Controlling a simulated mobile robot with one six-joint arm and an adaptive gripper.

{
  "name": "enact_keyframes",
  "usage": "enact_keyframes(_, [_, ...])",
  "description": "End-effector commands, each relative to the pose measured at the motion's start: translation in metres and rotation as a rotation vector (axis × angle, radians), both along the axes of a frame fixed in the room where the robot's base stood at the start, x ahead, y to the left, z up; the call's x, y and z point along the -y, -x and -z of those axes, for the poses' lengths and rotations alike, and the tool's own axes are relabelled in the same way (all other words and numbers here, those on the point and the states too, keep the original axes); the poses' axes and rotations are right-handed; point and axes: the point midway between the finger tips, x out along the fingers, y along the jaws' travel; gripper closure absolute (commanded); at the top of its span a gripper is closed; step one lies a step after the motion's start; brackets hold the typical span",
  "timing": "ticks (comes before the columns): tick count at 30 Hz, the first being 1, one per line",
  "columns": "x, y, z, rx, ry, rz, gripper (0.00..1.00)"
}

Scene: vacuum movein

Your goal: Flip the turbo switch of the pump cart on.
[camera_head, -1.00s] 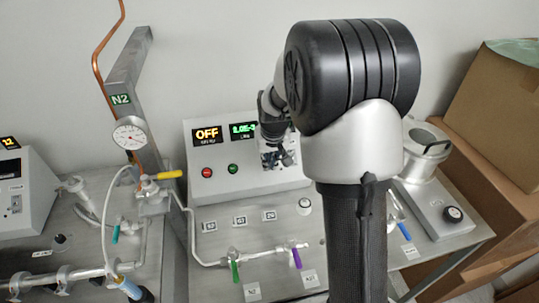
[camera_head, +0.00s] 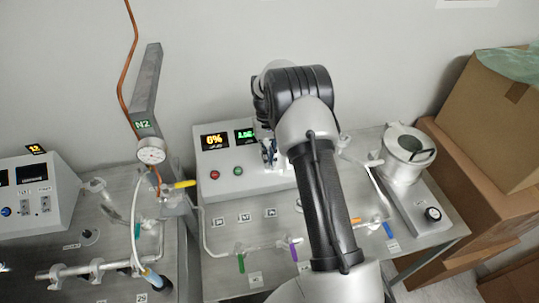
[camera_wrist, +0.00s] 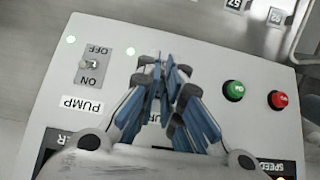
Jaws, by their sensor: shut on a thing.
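The pump cart's control box (camera_head: 240,182) stands at the back of the cart, its yellow display (camera_head: 214,141) reading about 6%. My gripper (camera_head: 270,158) is at the right part of its panel. In the wrist view my gripper's blue-padded fingers (camera_wrist: 165,72) are closed together over the turbo switch. The fingers hide the switch and most of its label, so its lever position cannot be seen.
A green button (camera_wrist: 233,90) and a red button (camera_wrist: 278,100) sit right of the fingers in the wrist view. Valves with green (camera_head: 241,264) and purple (camera_head: 293,252) handles lie in front of the box. A metal chamber (camera_head: 404,160) stands to the right.

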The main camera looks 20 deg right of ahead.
Motion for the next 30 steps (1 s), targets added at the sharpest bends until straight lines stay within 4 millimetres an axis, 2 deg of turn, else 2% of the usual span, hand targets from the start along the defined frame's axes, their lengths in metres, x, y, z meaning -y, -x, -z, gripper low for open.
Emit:
enact_keyframes(13, [0.0001,-0.0007,0.0002,-0.01,-0.002,0.0,1.0])
enact_keyframes(14, [0.0001,-0.0007,0.0002,-0.01,-0.002,0.0,0.92])
enact_keyframes(23, [0.0001,-0.0006,0.0,-0.01,-0.002,0.0,0.72])
enact_keyframes(30, [0.0001,-0.0006,0.0,-0.01,-0.002,0.0,0.72])
